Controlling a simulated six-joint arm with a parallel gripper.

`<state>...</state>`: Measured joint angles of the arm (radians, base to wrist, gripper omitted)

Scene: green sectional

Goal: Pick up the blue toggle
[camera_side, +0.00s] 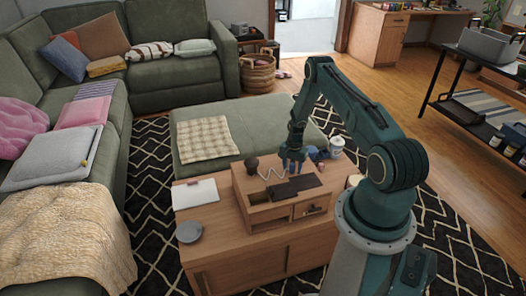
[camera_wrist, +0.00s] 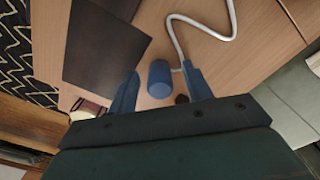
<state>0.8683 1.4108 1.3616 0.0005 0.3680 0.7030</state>
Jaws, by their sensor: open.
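In the wrist view, a blue cylinder (camera_wrist: 159,79), which looks like the blue toggle, is on the light wood surface between my gripper's two blue fingers. My gripper (camera_wrist: 162,71) is open, with one finger on each side of the cylinder and a visible gap to each. In the side view, my gripper (camera_side: 291,168) points down, low over the raised wooden box (camera_side: 258,203). There I cannot make out the toggle apart from the blue fingers.
A white bent wire (camera_wrist: 215,37) runs close to the blue cylinder. A dark flat panel (camera_side: 297,187) lies beside my gripper. A dark round-topped object (camera_side: 252,165) stands to its left, and a white mug (camera_side: 336,146) is to its right. A paper sheet (camera_side: 195,193) lies farther left.

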